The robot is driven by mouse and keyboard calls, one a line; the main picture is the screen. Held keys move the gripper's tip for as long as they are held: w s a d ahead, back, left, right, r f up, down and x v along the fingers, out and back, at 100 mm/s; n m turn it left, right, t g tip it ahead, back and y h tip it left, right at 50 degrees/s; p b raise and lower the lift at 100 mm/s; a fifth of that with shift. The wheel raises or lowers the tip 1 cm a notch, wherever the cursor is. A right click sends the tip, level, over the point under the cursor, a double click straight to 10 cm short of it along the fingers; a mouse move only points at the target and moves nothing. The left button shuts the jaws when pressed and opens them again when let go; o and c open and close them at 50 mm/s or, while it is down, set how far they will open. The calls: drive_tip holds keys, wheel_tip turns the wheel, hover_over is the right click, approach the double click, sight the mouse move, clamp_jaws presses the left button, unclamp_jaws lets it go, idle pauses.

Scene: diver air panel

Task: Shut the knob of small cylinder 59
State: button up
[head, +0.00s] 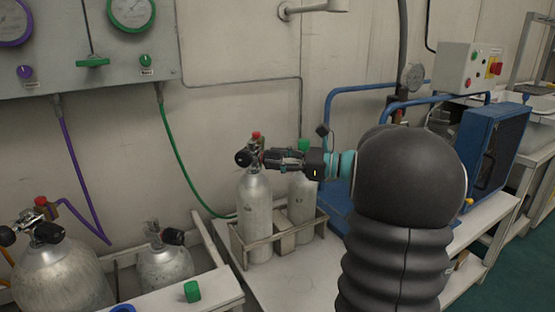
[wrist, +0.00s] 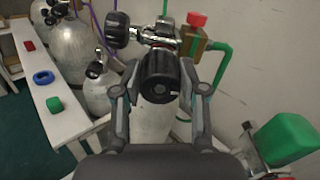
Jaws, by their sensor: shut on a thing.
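A pale grey small cylinder (head: 256,205) stands upright in a rack in the head view, with a valve on top. Its number cannot be read. In the wrist view its black ribbed knob (wrist: 160,78) faces me, in front of the cylinder body (wrist: 155,122). My gripper (head: 268,158) reaches in from the right at valve height. In the wrist view my gripper (wrist: 161,72) has one finger on each side of this knob and is shut on it. In the head view the fingers largely hide this knob. Whether the knob is turned shut cannot be told.
A second cylinder (head: 302,196) with a green cap stands close beside it in the wooden rack (head: 284,243). A red-topped brass fitting (wrist: 193,38) with a green hose (wrist: 222,58) sits at the valve. More cylinders (head: 62,277) stand at left. A blue-framed machine (head: 490,145) is at right.

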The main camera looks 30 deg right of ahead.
drive_tip(key=shift+m, duration=0.3)
drive_tip(key=o, duration=1.2)
drive_tip(key=shift+c, duration=0.2)
drive_tip(key=v, duration=1.2)
